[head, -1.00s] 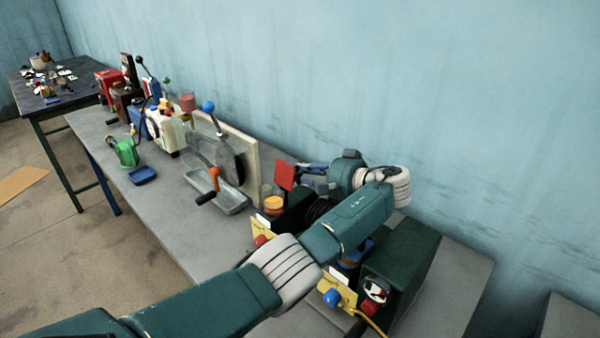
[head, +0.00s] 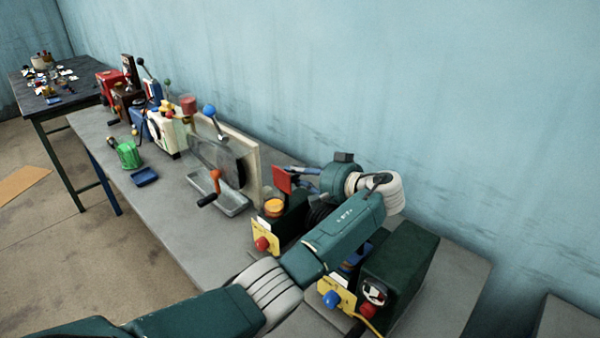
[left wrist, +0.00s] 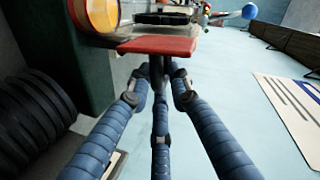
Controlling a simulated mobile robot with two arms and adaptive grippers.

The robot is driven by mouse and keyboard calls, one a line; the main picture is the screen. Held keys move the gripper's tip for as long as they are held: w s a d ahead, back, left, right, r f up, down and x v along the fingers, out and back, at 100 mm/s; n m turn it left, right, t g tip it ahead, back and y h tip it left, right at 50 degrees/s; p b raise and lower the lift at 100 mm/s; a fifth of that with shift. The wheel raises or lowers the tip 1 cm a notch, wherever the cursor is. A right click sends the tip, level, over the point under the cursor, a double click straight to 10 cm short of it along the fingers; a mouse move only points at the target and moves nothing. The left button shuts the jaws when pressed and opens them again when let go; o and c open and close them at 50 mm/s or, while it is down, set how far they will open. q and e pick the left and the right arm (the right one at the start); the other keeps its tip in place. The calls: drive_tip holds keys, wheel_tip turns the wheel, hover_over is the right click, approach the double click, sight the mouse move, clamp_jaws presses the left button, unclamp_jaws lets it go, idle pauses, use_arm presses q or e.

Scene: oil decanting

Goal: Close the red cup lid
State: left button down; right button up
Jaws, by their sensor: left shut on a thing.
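The red lid (head: 282,180) stands raised and tilted above the dark green machine, up and right of the orange cup (head: 273,207). In the left wrist view the red lid (left wrist: 158,46) lies across the top of the fingers, and part of the orange cup (left wrist: 102,14) shows at the upper left. My left gripper (head: 296,174) is at the lid's wall side; it also shows in the left wrist view (left wrist: 160,82), its blue fingers shut on the lid's edge or stem, the exact contact being partly hidden. The lid is apart from the cup. My right gripper is not seen.
The dark green machine (head: 292,222) has a yellow front with a red knob. Another green machine (head: 403,262) stands to its right, partly behind my left arm. A crank machine with a tray (head: 232,209) stands to the left. The blue wall is close behind.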

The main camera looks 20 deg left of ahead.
use_arm(q)
drive_tip(key=shift+s+a+r+n+t+b, duration=0.25)
drive_tip(key=shift+s+n+t+b, duration=0.2)
drive_tip(key=shift+n, duration=0.3)
drive_tip(key=shift+s+a+r+n+t+b, duration=0.15)
drive_tip(key=shift+s+r+n+t+b, duration=0.15)
drive_tip(key=shift+n+b, duration=0.35)
drive_tip(key=shift+r, duration=0.1)
drive_tip(key=c, duration=1.8)
unclamp_jaws()
drive_tip(key=shift+o, duration=0.7)
drive_tip(key=shift+s+a, duration=0.1)
drive_tip(key=shift+a, duration=0.05)
drive_tip(key=shift+d, duration=0.45)
drive_tip(key=v, duration=1.1)
drive_tip(key=shift+s+r, duration=0.2)
drive_tip(key=shift+r, duration=0.05)
drive_tip(key=shift+a, duration=0.15)
drive_tip(key=shift+c, duration=0.4)
